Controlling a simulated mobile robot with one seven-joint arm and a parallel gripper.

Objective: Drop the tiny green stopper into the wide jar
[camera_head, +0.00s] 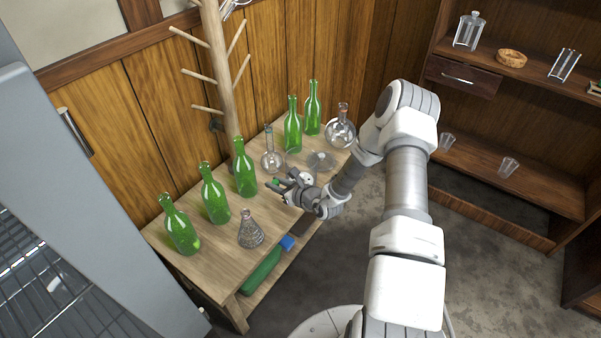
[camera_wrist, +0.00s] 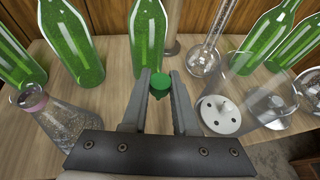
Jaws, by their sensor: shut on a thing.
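The tiny green stopper (camera_wrist: 160,82) is between the fingertips of my gripper (camera_wrist: 161,90) in the wrist view. The gripper is shut on it and holds it above the wooden table. In the head view my gripper (camera_head: 279,187) is over the table's front part. A wide clear glass jar (camera_wrist: 246,78) stands just right of the gripper in the wrist view. A white disc with holes (camera_wrist: 220,114) shows through its glass. In the head view, clear glass (camera_head: 321,160) right of the gripper seems to be this jar, partly hidden by my arm.
Several green bottles (camera_head: 215,196) line the back of the table (camera_head: 212,262). A conical flask (camera_head: 250,230) stands left of my gripper. A narrow-necked flask (camera_head: 270,160) stands behind it, and a round flask (camera_head: 341,131) is at the far right. A wooden rack (camera_head: 222,75) rises behind.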

